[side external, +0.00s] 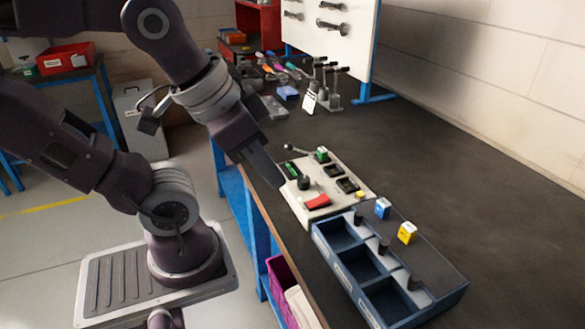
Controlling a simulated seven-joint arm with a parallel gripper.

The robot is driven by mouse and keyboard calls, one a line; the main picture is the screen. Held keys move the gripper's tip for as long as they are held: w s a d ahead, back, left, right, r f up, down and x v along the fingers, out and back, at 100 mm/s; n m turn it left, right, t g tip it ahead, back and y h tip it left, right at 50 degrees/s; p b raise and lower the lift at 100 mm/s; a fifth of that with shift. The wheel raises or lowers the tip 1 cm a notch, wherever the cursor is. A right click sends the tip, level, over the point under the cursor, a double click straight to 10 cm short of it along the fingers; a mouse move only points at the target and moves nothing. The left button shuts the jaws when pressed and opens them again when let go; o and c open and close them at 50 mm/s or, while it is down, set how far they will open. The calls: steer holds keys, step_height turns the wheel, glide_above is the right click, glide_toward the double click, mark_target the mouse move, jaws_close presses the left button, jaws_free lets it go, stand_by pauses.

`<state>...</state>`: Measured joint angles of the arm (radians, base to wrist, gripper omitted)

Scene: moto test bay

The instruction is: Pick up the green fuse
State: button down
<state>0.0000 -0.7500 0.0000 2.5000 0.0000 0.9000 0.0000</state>
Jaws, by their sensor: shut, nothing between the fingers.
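The green fuse, a small block with a pale marking, appears to be the one (322,154) at the back edge of the cream panel (312,213). It stands upright. My gripper (279,186) points down at the left edge of the panel, to the left of the fuse and apart from it. Its fingers are shut with nothing seen between them. Whether the tips touch the panel cannot be told.
The panel also carries a flat green part (292,170), a black knob (304,183) and a red rocker (318,202). The dark bench (470,170) is clear at right.

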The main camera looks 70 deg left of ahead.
steer(key=c, duration=1.2)
jaws_free()
steer(key=shift+c, duration=0.2)
steer(key=m+g, duration=0.6)
steer(key=m, duration=1.2)
glide_above(323, 149)
steer(key=f, duration=0.7)
steer(key=shift+w+f, duration=0.15)
steer(key=shift+w, duration=0.05)
steer(key=f, duration=0.7)
steer(key=shift+s+f, duration=0.25)
steer(key=shift+f, duration=0.05)
